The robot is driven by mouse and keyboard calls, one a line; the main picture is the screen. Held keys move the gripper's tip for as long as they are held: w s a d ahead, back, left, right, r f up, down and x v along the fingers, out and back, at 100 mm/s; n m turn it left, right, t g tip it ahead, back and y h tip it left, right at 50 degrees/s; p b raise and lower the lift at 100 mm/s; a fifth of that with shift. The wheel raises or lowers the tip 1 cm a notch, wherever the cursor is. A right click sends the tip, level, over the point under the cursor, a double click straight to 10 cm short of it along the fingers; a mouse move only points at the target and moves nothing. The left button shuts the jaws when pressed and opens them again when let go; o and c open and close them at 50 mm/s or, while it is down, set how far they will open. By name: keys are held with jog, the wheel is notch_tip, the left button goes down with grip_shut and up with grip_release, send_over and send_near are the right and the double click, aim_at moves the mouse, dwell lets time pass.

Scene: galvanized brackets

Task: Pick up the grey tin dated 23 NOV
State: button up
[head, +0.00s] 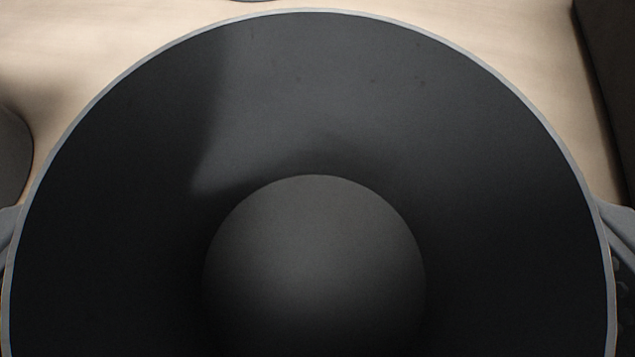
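An open, round grey tin (330,90) fills most of the head view, seen from above into its dark, empty inside. Its thin pale rim arches across the top of the view, and its round floor (315,270) shows low in the middle. My gripper (312,235) has one grey finger at the left edge and one at the right edge, both against the tin's outer sides with no gap visible. It appears shut on the tin. The tin's outer wall and any date on it are hidden, so I cannot tell whether it reads 23 NOV.
A pale wooden surface (110,40) shows behind the tin. A dark rounded object (12,155) is at the left edge, and a dark, straight-edged object (612,70) is at the upper right. A sliver of something dark shows at the top edge.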

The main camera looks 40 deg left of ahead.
jog(key=c, duration=1.1)
jog(key=shift+o, duration=0.2)
jog(key=shift+r, duration=0.1)
